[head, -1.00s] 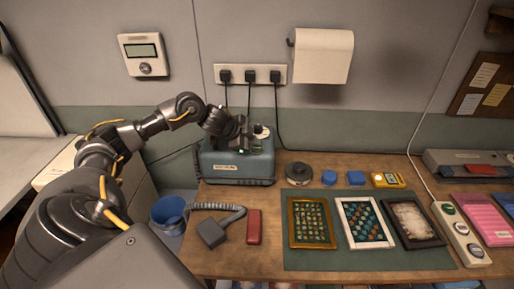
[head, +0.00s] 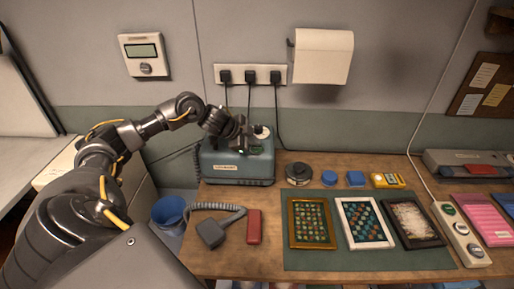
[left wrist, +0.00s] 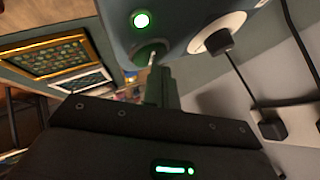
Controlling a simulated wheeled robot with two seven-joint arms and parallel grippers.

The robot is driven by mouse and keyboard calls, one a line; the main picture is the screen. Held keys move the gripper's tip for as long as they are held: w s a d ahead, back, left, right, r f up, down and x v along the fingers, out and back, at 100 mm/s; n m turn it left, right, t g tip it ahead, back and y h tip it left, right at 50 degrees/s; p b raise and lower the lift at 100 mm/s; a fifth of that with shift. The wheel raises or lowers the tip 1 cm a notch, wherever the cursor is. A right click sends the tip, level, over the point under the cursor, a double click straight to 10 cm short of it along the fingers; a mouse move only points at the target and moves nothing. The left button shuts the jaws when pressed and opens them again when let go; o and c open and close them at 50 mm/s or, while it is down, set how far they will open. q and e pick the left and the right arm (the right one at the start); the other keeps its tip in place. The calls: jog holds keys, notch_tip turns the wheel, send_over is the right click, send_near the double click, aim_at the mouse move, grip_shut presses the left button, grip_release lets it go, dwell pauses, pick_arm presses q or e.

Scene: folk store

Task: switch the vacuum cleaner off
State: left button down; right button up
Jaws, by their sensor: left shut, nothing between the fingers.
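The vacuum cleaner is most likely the blue-grey box (head: 237,170) with a label, at the back left of the bench. The left wrist view shows its top face close up, with a lit green lamp (left wrist: 141,20), a small metal toggle lever (left wrist: 152,57) in a dark round collar, and a white round socket holding a black plug (left wrist: 218,42). My left gripper (head: 247,146) is shut and empty over the box. In the left wrist view its fingertips (left wrist: 160,72) are right by the lever; I cannot tell whether they touch it. My right gripper is not in view.
A power strip (head: 250,74) with black plugs is on the wall behind, its cords hanging near the box. A grey hose nozzle (head: 211,233), a red block (head: 254,227), a dark round tin (head: 298,171) and picture frames (head: 312,223) lie in front and to the right.

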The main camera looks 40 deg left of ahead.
aim_at(254, 149)
pick_arm(q)
jog(key=shift+f, duration=0.1)
jog(key=shift+f, duration=0.4)
dwell(0.4)
jog(key=shift+r+p, duration=0.5)
jog(key=shift+p, duration=0.05)
notch_tip(254, 149, up, 6)
jog(key=p, duration=0.6)
jog(key=shift+p, duration=0.3)
